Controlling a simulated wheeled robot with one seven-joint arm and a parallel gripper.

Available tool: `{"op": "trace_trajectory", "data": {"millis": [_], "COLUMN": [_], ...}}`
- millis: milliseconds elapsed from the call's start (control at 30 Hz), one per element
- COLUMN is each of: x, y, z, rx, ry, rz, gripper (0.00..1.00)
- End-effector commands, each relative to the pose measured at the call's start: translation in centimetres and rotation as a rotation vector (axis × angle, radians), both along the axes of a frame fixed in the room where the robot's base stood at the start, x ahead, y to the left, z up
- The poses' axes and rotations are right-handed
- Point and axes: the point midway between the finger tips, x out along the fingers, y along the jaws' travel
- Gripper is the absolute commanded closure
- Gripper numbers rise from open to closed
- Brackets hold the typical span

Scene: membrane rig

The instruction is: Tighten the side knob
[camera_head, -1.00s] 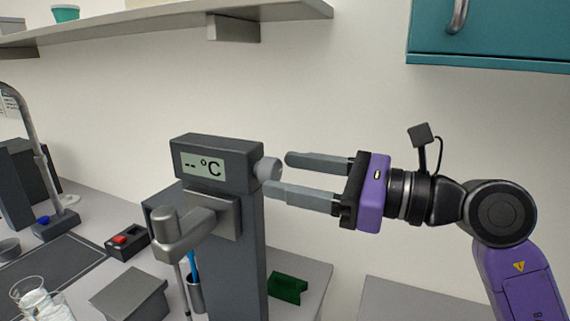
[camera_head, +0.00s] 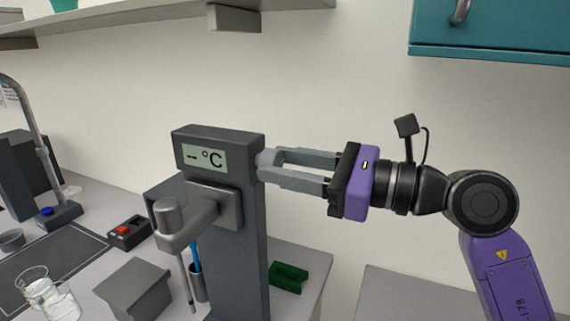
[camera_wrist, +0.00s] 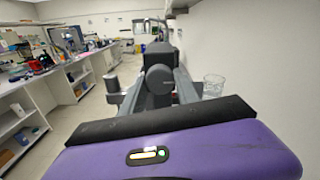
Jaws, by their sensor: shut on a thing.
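The side knob (camera_head: 268,158) is a small grey cylinder on the right side of the dark grey display head (camera_head: 218,151), which reads "-- °C". My gripper (camera_head: 268,164) comes in level from the right, with its two grey fingers on either side of the knob. It is shut on the knob, whose outer part is partly hidden by the fingers. In the wrist view the knob's round dark face (camera_wrist: 159,79) sits between the two finger ends.
A metal clamp arm (camera_head: 190,222) with a thin probe juts from the column's front. A grey block (camera_head: 136,290), a red-switch box (camera_head: 129,234), glass beakers (camera_head: 45,293) and a green holder (camera_head: 288,277) stand on the bench. A shelf and teal cabinet (camera_head: 490,30) hang above.

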Motion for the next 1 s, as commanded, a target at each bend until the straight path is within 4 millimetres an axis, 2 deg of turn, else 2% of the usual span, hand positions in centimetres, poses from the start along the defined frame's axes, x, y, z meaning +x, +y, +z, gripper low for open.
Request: {"op": "trace_trajectory", "data": {"millis": [367,1000], "x": [-0.01,-0.03], "y": [-0.09,-0.08], "z": [0.22,0.44], "rx": [0.069,0.277], "ry": [0.191,0.761], "rz": [-0.001,0.000], "gripper": [1.00,1.00]}}
